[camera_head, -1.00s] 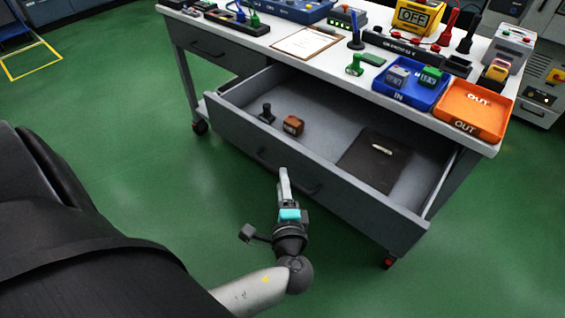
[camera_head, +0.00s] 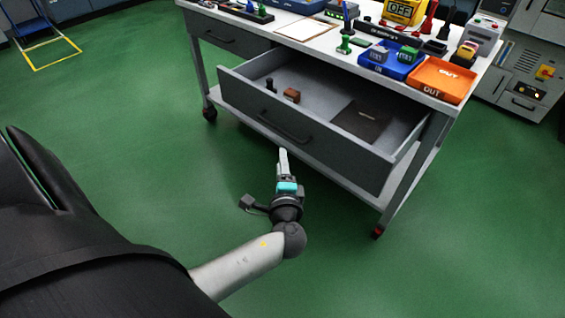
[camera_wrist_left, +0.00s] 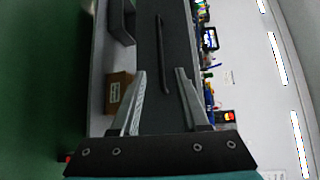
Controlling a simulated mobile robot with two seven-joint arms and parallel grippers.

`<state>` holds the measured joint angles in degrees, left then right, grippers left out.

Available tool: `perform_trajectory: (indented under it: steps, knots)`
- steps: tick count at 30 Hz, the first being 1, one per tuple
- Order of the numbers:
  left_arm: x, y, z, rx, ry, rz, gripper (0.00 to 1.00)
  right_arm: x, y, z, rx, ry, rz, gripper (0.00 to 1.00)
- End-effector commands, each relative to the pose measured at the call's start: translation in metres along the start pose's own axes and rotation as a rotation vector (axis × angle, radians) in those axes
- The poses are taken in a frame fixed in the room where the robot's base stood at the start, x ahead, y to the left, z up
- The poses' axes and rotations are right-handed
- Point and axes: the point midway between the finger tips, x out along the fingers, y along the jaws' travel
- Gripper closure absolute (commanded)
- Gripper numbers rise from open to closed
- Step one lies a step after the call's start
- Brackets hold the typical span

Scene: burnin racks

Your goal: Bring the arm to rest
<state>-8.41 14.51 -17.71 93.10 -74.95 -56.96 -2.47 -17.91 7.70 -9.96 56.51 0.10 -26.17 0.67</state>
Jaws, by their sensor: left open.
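My left gripper (camera_head: 283,160) is in front of the workbench, over the green floor, just short of the open drawer's front. It is open and empty. In the left wrist view its two fingers (camera_wrist_left: 160,95) stand apart, with the grey drawer front and its long dark handle showing beyond them. The open drawer (camera_head: 340,150) holds a dark upright piece (camera_head: 270,85), a small brown block (camera_head: 291,95) and a dark flat mat (camera_head: 361,122). My right gripper is in neither view.
The white bench top carries a blue IN tray (camera_head: 398,71), an orange OUT tray (camera_head: 441,80) and a clipboard (camera_head: 307,26). A grey cabinet (camera_head: 520,80) stands at the right. The green floor around my arm is clear.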

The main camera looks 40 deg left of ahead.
Motion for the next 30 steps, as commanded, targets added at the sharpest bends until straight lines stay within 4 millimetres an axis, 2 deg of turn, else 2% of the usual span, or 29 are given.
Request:
perform_trajectory:
  steps: [17, 20, 23, 26, 27, 30]
  knots:
    - [0.001, 0.000, 0.000, 0.000, 0.000, 0.001, 0.55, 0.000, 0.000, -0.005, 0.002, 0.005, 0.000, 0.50]
    - [0.001, 0.012, 0.000, 0.002, 0.008, 0.034, 0.55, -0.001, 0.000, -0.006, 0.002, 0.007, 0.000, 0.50]
    - [-0.001, 0.050, -0.001, -0.003, 0.033, 0.142, 0.55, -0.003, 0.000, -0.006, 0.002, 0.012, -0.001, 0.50]
    - [-0.012, 0.115, 0.002, -0.030, 0.066, 0.327, 0.55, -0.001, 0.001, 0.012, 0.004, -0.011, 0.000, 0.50]
    - [-0.020, 0.144, 0.005, -0.051, 0.075, 0.415, 0.55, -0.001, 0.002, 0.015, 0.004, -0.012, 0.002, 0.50]
    - [-0.051, 0.214, 0.015, -0.130, 0.083, 0.632, 0.55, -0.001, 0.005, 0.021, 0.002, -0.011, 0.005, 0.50]
